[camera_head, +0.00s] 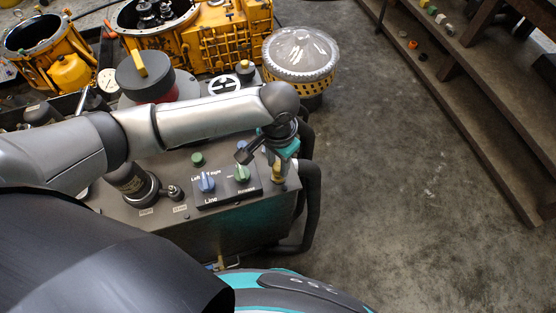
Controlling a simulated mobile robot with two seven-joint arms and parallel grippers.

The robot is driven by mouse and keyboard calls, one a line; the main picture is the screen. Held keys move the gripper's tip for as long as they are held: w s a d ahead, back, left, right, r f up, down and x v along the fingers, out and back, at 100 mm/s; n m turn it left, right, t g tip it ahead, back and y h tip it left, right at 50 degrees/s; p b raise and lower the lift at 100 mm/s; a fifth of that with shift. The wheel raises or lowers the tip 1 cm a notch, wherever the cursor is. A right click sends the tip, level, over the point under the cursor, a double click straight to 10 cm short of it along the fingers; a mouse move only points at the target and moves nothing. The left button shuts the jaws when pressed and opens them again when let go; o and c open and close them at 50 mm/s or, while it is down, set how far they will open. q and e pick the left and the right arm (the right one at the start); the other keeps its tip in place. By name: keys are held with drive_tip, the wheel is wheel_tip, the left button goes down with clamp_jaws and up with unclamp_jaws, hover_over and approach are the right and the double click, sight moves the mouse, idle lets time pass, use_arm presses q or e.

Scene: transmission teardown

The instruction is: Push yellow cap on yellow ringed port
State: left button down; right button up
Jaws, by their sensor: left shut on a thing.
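My left gripper (279,160) reaches over the right end of the dark grey control box (225,225) and points down. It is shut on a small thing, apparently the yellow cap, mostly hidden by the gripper. A small yellow-brown piece (278,173) shows right below the fingers, at the box top. I cannot tell whether it is the cap or the yellow ringed port, or whether the two touch. My right gripper is not in view.
A blue knob (206,182) and a green knob (242,173) stand left of the gripper. Black hoses (310,195) run down the box's right side. A ribbed disc (300,54) and yellow transmission housings (215,40) lie behind. Bare floor (410,170) and wooden shelves (485,100) are at right.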

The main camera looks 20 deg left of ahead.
use_arm(q)
drive_tip(key=shift+s+f+p, duration=0.1)
drive_tip(key=shift+f+p, duration=0.35)
drive_tip(key=shift+f, duration=0.45)
idle(0.8)
drive_tip(key=shift+f+p, duration=0.25)
drive_tip(key=shift+p, duration=0.05)
drive_tip(key=shift+c, duration=2.3)
unclamp_jaws()
drive_tip(key=shift+r, duration=0.15)
drive_tip(key=shift+r+p, duration=1.35)
drive_tip(key=shift+p, duration=0.9)
